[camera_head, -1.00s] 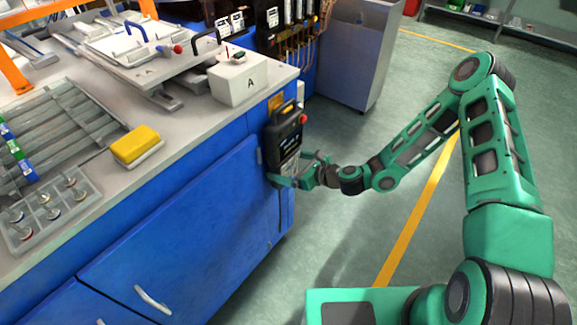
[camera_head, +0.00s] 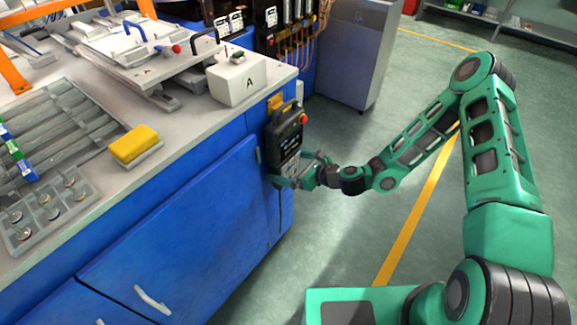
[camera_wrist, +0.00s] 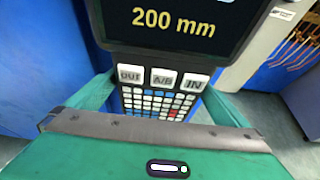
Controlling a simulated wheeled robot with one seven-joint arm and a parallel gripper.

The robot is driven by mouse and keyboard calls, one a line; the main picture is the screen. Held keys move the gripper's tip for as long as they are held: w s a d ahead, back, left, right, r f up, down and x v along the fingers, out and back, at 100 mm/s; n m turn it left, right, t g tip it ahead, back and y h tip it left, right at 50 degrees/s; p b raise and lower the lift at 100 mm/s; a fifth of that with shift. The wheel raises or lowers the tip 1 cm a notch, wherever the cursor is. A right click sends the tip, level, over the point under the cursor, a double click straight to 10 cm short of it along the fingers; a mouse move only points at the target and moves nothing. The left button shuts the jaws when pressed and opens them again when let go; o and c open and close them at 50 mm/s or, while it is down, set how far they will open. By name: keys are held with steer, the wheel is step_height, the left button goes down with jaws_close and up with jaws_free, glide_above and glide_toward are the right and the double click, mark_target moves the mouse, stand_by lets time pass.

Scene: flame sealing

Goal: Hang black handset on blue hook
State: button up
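The black handset (camera_head: 286,137) is upright at the right end of the blue cabinet, with a loop at its top and a red button at its upper right. My gripper (camera_head: 284,176) is around its lower part. In the wrist view the handset (camera_wrist: 160,75) shows a "200 mm" display and a keypad, with a green gripper finger on each side of the keypad. The gripper looks shut on it. The blue hook cannot be made out; a yellow-orange plate (camera_head: 275,103) shows behind the handset's loop. I cannot tell whether the loop touches anything there.
The blue cabinet (camera_head: 190,215) fills the left side. On its top stand a white box marked A (camera_head: 238,80), a yellow block (camera_head: 134,144) and a parts tray (camera_head: 45,210). A grey cabinet (camera_head: 355,50) stands behind.

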steer(key=shift+d, duration=0.1)
steer(key=v, duration=1)
steer(key=shift+s+d, duration=0.2)
steer(key=shift+d, duration=0.05)
steer(key=shift+r, duration=0.15)
